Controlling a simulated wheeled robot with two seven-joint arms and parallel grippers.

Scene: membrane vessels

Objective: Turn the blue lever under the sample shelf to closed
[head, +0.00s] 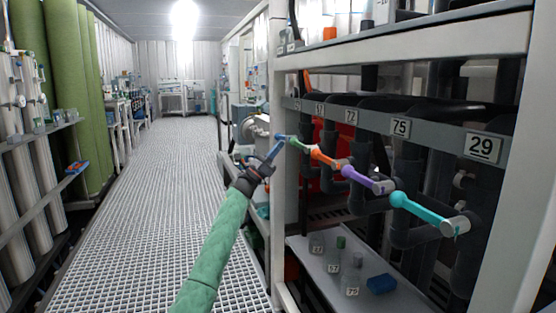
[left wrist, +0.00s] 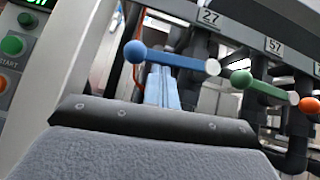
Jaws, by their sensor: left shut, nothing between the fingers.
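The blue lever (left wrist: 172,58) shows in the left wrist view under the label 27. Its round knob is at the left and its pale hub at the right, and it lies nearly level in the picture. In the head view the blue lever (head: 281,138) is small, at the far end of the lever row. My left gripper (head: 273,153) is shut and empty, just below and beside the blue lever. Its fingers (left wrist: 161,88) show below the lever in the wrist view; I cannot tell whether they touch it. My right gripper is not in view.
Close beside are a green lever (left wrist: 258,87) and an orange one (head: 325,158), then a purple (head: 362,180) and a teal one (head: 420,208). A white shelf post (head: 285,215) stands close to my left arm. The grated aisle (head: 150,200) at the left is clear.

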